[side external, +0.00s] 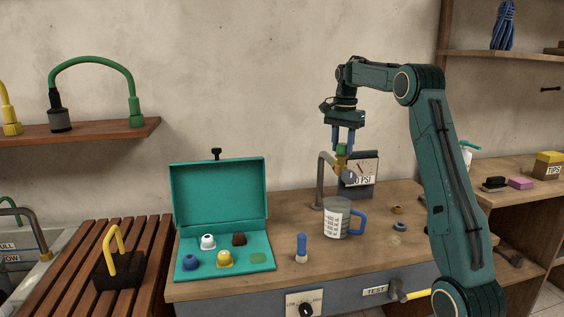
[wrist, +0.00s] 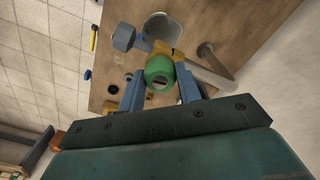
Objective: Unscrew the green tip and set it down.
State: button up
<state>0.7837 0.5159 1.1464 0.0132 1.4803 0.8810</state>
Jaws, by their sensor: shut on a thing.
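The green tip (side external: 341,149) sits on the brass-coloured fitting (side external: 340,163) at the end of the bent grey pipe (side external: 321,180). My gripper (side external: 343,146) points straight down above it and is shut on the green tip. In the wrist view the green tip (wrist: 160,71) shows from above, with a dark slot in its middle, between my two blue fingers (wrist: 160,88). The yellow fitting (wrist: 166,50) shows just beyond it. Whether the tip still touches the fitting's thread cannot be seen.
A measuring jug (side external: 337,219) stands below the pipe, with a gauge (side external: 358,172) behind. An open teal case (side external: 190,272) at left holds several coloured tips and a green round spot (side external: 258,258). A blue-topped bottle (side external: 301,248) stands between. Small rings lie right of the jug.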

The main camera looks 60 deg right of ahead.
jog(key=shift+n, duration=0.3)
jog(key=shift+n, duration=0.8)
jog(key=shift+n, duration=0.6)
jog(key=shift+n, duration=0.3)
jog(key=shift+n, duration=0.6)
jog(key=shift+n, duration=0.8)
